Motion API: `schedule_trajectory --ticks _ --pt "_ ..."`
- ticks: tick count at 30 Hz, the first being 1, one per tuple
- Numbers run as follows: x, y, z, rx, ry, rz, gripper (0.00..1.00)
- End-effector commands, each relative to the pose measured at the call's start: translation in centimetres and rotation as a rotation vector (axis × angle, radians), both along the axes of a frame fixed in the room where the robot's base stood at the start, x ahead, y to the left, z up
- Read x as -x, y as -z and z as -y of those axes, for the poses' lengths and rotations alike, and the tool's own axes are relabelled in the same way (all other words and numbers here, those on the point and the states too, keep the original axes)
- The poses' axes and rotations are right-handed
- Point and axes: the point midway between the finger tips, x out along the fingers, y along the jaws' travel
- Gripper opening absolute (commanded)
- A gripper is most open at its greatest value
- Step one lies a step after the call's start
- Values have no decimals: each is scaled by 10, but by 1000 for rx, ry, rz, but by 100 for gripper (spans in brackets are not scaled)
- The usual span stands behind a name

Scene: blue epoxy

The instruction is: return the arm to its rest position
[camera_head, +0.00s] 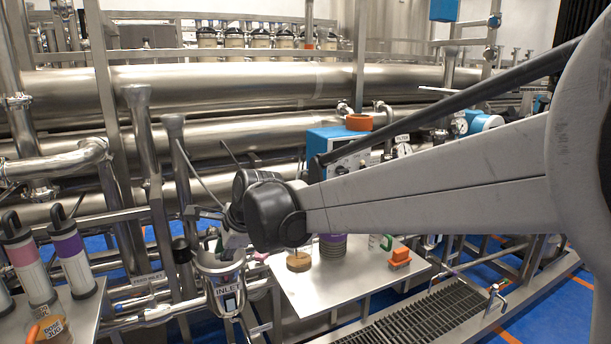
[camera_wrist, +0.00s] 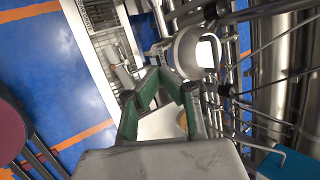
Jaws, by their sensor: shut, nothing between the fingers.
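My arm reaches in from the right in the head view, with its grey link and dark wrist joint (camera_head: 275,215) left of centre. My gripper hangs beyond the wrist, mostly hidden by it, near the metal vessel marked INLET (camera_head: 226,292). In the wrist view my gripper (camera_wrist: 158,73) shows green-edged fingers whose tips come together, with nothing held. A round grey metal vessel (camera_wrist: 188,50) lies just past the fingertips in that view; I cannot tell whether they touch it.
Pink-banded and purple-banded cylinders (camera_head: 72,255) stand at left. Large steel pipes (camera_head: 240,88) run behind. Floor grating (camera_head: 425,320) lies front right.

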Motion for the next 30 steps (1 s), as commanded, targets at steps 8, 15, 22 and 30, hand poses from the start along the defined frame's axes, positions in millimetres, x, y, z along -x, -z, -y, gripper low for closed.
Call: schedule_trajectory --ticks 8,15,22,30 --pt "36 -39 118 194 -163 178 0" --pt "82 -54 205 382 -317 301 0" --pt "135 -54 277 570 -473 385 0" --pt "202 -37 346 795 -671 443 0"
